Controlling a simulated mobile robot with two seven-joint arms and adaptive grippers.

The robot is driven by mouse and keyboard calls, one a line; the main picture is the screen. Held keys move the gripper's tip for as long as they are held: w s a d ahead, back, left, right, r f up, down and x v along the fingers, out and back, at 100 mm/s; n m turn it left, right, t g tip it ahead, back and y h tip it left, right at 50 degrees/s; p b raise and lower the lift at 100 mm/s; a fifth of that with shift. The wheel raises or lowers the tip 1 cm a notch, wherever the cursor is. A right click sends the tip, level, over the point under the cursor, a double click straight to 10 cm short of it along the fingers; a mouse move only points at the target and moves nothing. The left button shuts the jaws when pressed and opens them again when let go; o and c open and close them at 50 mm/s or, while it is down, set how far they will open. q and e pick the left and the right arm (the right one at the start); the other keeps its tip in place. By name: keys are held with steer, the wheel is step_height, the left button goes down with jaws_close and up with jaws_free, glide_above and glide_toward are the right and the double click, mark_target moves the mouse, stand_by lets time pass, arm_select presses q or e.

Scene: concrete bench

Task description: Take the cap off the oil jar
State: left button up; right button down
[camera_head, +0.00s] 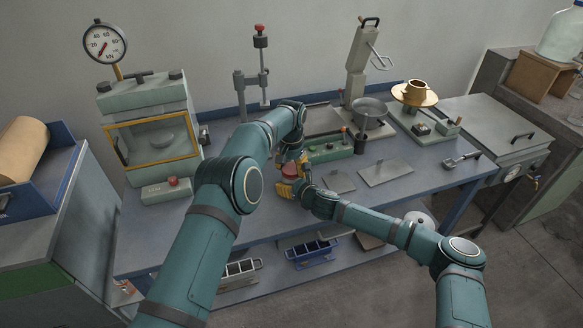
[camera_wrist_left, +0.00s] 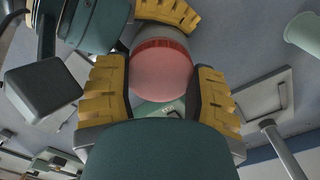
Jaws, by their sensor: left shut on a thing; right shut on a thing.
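The oil jar's round red cap (camera_wrist_left: 160,72) fills the space between the yellow fingers of my left gripper (camera_wrist_left: 158,80) in the left wrist view. In the head view the cap is a small red patch (camera_head: 289,168) above the bench. My left gripper (camera_head: 294,158) comes down from above and is shut on the cap. My right gripper (camera_head: 287,189) is shut on the jar just below; one of its yellow fingers (camera_wrist_left: 170,11) shows behind the jar's pale body (camera_wrist_left: 158,33). The fingers hide most of the jar. I cannot tell whether cap and jar are apart.
A green device (camera_head: 328,152) lies just behind the grippers. Flat grey plates (camera_head: 386,172) lie to the right. A press with a yellow-framed window (camera_head: 153,142) stands at the left, with a red-knobbed box (camera_head: 166,190) before it. The lower shelf holds a blue rack (camera_head: 311,253).

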mark_target(291, 168)
arm_select(q)
steer(key=n, duration=0.5)
steer(key=shift+n, duration=0.4)
steer(key=n, duration=0.6)
steer(key=shift+f, duration=0.1)
steer(key=shift+r, duration=0.2)
steer(key=shift+r, duration=0.95)
steer(key=shift+r, duration=2)
arm_select(e)
jaws_free()
